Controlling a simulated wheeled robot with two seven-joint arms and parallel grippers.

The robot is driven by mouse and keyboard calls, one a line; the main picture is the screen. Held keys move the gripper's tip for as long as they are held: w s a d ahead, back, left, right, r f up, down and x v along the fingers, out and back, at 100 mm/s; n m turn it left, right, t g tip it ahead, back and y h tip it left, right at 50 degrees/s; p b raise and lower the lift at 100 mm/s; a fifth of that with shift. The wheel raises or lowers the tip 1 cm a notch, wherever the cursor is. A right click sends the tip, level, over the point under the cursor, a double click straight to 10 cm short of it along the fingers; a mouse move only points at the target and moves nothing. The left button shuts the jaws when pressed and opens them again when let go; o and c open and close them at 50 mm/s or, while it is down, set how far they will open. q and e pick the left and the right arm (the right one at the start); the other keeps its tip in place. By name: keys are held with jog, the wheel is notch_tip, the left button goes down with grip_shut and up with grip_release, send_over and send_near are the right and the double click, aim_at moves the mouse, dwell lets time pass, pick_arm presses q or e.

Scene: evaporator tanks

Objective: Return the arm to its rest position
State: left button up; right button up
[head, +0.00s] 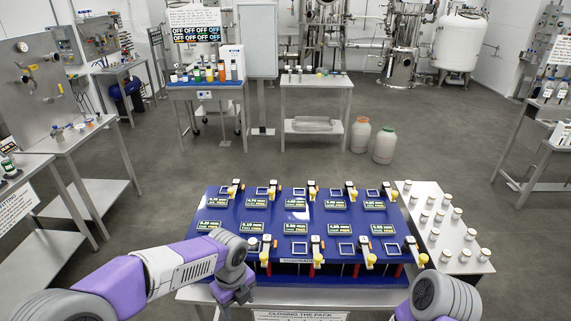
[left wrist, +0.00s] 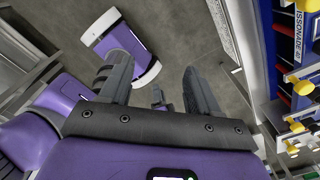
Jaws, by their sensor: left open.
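My left arm comes in from the left in the head view. Its gripper (head: 236,294) hangs at the front left edge of the blue station (head: 215,255), above the near table edge. In the left wrist view, the left gripper (left wrist: 160,92) has its two dark fingers spread apart, with nothing between them but the floor and some of my own body behind. My right arm shows only as a grey and purple link at the bottom right of the head view; its gripper is out of the picture.
The blue station carries several yellow-handled valves and small displays. A white tray (head: 476,267) with several capped jars stands at its right. Yellow knobs (left wrist: 304,88) lie close to the right of the left gripper. Open floor (head: 270,165) lies beyond the table.

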pick_arm(q)
jog(key=s+d+f+n+h+b, duration=0.1)
jog(key=s+d+f+n+h, duration=0.15)
jog(key=f+n, duration=0.7)
jog(key=s+d+f+n+h, duration=0.15)
jog(key=s+f+n, duration=0.35)
jog(key=f, duration=0.7)
jog(key=s+a+f+n+b, duration=0.1)
jog(key=s+f+n, duration=0.6)
jog(key=n, duration=0.8)
jog(key=shift+s+a+f+t, duration=0.25)
jog(key=shift+a+f, duration=0.2)
jog(key=shift+f, duration=0.4)
pick_arm(e)
jog(key=shift+w+f, duration=0.2)
jog(key=shift+f, duration=0.35)
jog(key=shift+w+f, duration=0.15)
jog(key=shift+f, duration=0.35)
